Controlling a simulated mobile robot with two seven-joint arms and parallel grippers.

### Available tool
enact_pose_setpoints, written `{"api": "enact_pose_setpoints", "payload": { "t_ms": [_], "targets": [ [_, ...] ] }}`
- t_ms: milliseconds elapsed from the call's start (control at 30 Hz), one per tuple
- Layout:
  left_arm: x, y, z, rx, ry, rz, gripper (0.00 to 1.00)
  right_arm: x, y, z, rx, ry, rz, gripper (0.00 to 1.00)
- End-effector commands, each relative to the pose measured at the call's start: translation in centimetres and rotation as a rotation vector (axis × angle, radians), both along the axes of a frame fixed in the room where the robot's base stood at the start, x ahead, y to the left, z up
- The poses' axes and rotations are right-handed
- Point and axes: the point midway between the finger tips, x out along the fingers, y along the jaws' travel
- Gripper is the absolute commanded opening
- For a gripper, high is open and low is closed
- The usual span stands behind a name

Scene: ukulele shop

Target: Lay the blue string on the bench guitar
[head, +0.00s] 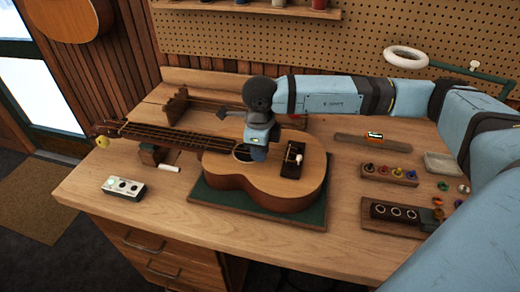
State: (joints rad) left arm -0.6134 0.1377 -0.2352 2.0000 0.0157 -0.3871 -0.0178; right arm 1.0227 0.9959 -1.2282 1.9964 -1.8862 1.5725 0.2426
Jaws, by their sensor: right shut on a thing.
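The bench guitar (285,192) is a small tan ukulele-like instrument lying face up on a green mat (213,197). Its neck (170,135) points left, and a dark bridge block with a white knob sits on its body. My right gripper (258,153) points down over the body, close to the sound hole. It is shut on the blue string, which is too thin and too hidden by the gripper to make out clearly. I cannot tell whether the string touches the guitar. My left gripper is not in view.
The wooden bench has a neck rest (152,153) under the guitar's neck and a small pedal-like box (124,187) at left. A rack of coloured round pieces (389,174), a dark block with rings (395,214) and a shallow dish (443,164) stand at right. The front bench strip is clear.

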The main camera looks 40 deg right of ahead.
Motion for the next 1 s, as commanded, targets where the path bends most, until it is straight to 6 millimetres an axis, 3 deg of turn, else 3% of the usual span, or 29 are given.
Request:
{"api": "enact_pose_setpoints", "payload": {
  "t_ms": [433, 467, 600, 767, 867, 1000],
  "targets": [
    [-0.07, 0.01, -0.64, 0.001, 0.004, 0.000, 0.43, -0.02, 0.01, -0.01, 0.000, 0.000, 0.000, 0.00],
    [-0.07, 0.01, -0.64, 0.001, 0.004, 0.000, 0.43, -0.02, 0.01, -0.01, 0.000, 0.000, 0.000, 0.20],
    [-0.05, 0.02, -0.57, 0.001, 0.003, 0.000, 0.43, -0.02, 0.01, -0.01, 0.000, 0.000, 0.000, 0.47],
    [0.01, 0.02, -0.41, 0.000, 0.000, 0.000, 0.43, -0.01, 0.00, -0.01, 0.000, 0.000, 0.000, 0.47],
    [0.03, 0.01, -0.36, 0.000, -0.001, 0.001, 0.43, -0.01, 0.00, -0.01, 0.000, 0.000, 0.000, 0.62],
    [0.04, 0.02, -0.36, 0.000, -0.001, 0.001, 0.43, -0.01, 0.00, -0.01, 0.000, 0.000, 0.000, 0.62]
  ]
}}
